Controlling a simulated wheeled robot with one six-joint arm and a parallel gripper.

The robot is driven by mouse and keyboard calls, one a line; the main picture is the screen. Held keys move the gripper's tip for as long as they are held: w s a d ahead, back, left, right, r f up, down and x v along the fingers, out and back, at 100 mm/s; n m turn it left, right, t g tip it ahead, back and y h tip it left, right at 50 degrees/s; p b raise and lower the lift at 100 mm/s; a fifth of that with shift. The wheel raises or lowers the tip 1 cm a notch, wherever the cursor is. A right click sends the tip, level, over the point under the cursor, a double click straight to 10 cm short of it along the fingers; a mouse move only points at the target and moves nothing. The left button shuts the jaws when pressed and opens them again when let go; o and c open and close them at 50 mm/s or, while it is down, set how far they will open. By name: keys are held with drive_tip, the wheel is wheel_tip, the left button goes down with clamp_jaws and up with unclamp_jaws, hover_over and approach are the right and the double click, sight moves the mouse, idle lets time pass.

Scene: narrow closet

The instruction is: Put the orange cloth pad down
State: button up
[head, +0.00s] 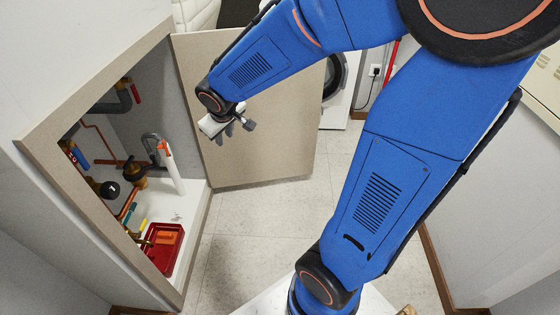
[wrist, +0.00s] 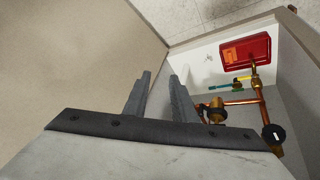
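The orange cloth pad (head: 163,239) lies in a red tray (head: 161,259) on the white floor of the open cabinet at the left of the head view. In the wrist view the pad (wrist: 229,55) shows as an orange patch at the left side of the red tray (wrist: 256,48), top right. My gripper (head: 233,130) is outside the cabinet, in front of its open door and apart from the pad. In the wrist view the two grey fingers of my gripper (wrist: 160,76) stand apart with nothing between them.
The open cabinet door (head: 265,150) stands behind my gripper. Copper pipes and valves (head: 130,175) fill the cabinet beside the tray, with a white and orange tube (head: 170,165) standing near them. A white appliance (head: 340,90) is at the back. The tiled floor is clear.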

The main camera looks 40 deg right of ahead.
drive_tip(key=s+d+r+m, duration=0.1)
drive_tip(key=s+r, duration=0.1)
drive_tip(key=s, duration=0.6)
drive_tip(key=s+d+r+m, duration=0.1)
drive_tip(key=s+r, duration=0.2)
drive_tip(key=s, duration=0.6)
drive_tip(key=s+d+r+m+y, duration=0.1)
drive_tip(key=s+r, duration=0.1)
drive_tip(key=s, duration=0.7)
drive_tip(key=shift+r+g, duration=0.3)
drive_tip(key=shift+r, duration=0.05)
drive_tip(key=shift+o, duration=0.4)
drive_tip(key=shift+w, duration=0.1)
